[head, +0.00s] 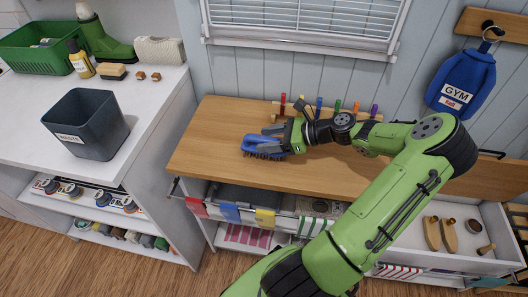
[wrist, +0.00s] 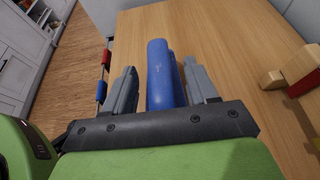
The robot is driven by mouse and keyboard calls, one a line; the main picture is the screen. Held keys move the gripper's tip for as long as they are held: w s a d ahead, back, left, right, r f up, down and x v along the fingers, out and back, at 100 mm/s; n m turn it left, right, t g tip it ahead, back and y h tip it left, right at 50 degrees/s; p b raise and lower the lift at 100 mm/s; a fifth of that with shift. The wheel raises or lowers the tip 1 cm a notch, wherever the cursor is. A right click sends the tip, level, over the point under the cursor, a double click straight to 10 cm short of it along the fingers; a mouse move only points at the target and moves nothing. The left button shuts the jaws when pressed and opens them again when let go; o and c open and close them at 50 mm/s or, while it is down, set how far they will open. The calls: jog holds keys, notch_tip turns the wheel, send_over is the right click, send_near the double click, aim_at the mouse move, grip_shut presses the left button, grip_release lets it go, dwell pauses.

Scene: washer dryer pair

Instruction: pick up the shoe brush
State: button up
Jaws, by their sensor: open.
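A blue brush (head: 262,145) with dark bristles sits on the wooden worktop (head: 215,130), near its front edge. My gripper (head: 277,139) is open at the brush, with its fingers around the handle. A wooden brush with dark bristles (head: 113,72) lies on the white counter at left. I cannot tell for certain which one is the shoe brush.
A dark grey bin (head: 85,125), a green basket (head: 38,48) and green boots (head: 105,42) stand on the white counter. Colored pegs (head: 319,103) line the worktop's back. An open drawer (head: 480,262) at right holds wooden items (head: 449,236). The worktop's left end is clear.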

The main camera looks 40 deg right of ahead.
aim_at(264, 138)
jog(key=shift+x, duration=0.8)
jog(key=shift+c, duration=0.3)
grip_shut()
jog(key=shift+r, duration=0.15)
notch_tip(264, 138, up, 10)
jog(key=p, duration=0.5)
